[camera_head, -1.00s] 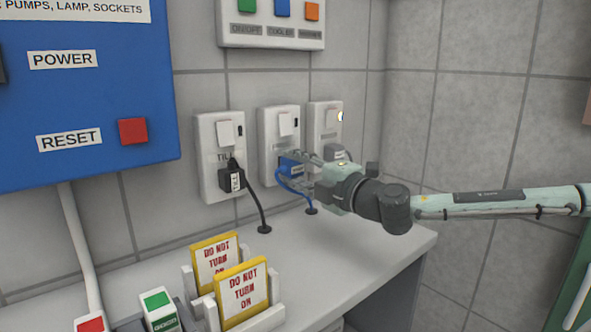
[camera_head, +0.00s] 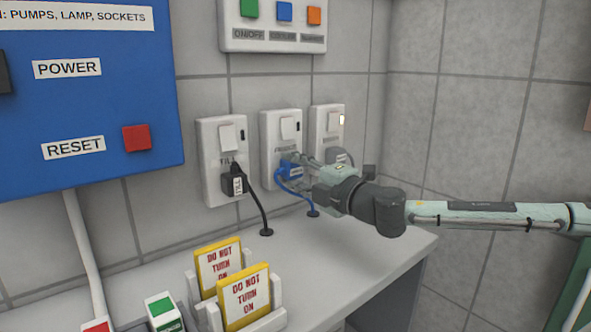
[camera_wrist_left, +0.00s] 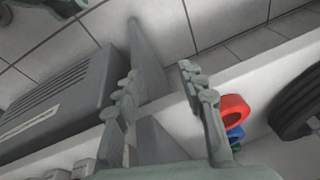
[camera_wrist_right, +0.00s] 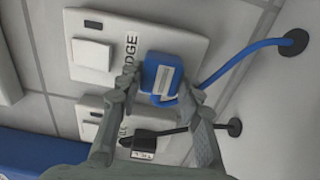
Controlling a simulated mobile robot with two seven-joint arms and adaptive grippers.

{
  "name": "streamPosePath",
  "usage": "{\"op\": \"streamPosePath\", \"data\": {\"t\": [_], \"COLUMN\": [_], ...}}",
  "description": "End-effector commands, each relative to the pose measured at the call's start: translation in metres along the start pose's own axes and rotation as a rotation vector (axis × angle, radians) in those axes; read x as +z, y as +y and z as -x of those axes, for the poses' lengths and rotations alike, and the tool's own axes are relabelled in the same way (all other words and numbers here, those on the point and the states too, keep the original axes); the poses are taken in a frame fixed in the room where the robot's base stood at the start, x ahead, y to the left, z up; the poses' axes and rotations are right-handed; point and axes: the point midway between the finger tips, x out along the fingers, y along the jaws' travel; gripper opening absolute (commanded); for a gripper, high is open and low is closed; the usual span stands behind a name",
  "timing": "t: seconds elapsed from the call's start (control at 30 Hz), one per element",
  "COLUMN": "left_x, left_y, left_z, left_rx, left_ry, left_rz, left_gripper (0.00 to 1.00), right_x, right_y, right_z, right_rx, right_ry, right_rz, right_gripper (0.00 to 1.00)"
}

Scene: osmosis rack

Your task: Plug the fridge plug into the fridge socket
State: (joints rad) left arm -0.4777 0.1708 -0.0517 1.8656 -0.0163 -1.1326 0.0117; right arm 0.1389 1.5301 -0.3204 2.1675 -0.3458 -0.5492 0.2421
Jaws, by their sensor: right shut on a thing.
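The blue fridge plug (camera_head: 291,169) is at the lower part of the fridge socket panel (camera_head: 283,127), the middle of three wall panels. My right gripper (camera_head: 307,171) is shut on the plug. In the right wrist view the fingers (camera_wrist_right: 161,88) stand on both sides of the plug (camera_wrist_right: 162,76), in front of the panel (camera_wrist_right: 191,38) with part of the fridge label showing. The plug's contact side is hidden, so I cannot tell whether it is fully in. My left gripper (camera_wrist_left: 158,82) shows only in its wrist view, open, with nothing between its fingers.
A black plug (camera_head: 235,184) sits in the left panel and a grey plug (camera_head: 340,157) at the right panel. The blue cord (camera_wrist_right: 235,60) runs to a hole in the counter (camera_head: 345,258). Yellow "do not turn on" signs (camera_head: 245,297) stand at the front.

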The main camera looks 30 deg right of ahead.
Motion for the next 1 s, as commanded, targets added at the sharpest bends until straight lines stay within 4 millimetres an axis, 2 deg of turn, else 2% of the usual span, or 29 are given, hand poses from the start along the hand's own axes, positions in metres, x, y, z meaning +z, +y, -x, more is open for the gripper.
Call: {"op": "streamPosePath", "data": {"t": [0.03, 0.23, 0.63, 1.0], "left_x": [0.0, 0.0, 0.0, 0.0], "left_y": [0.0, 0.0, 0.0, 0.0], "left_z": [0.001, 0.0, 0.0, 0.0], "left_rx": [0.0, 0.0, 0.0, 0.0], "left_ry": [-0.001, -0.001, 0.0, 0.0], "left_rz": [0.0, 0.0, 0.0, 0.0], "left_gripper": [0.4, 0.4, 0.4, 0.4], "right_x": [0.0, 0.0, 0.001, 0.001], "right_y": [0.001, 0.0, -0.001, -0.001], "right_z": [-0.001, 0.0, 0.003, 0.029], "right_rx": [0.001, 0.0, -0.005, -0.005], "right_ry": [0.0, 0.0, -0.004, -0.002], "right_rz": [-0.002, 0.0, 0.004, 0.008], "right_gripper": [0.36, 0.59, 0.59, 0.59]}}
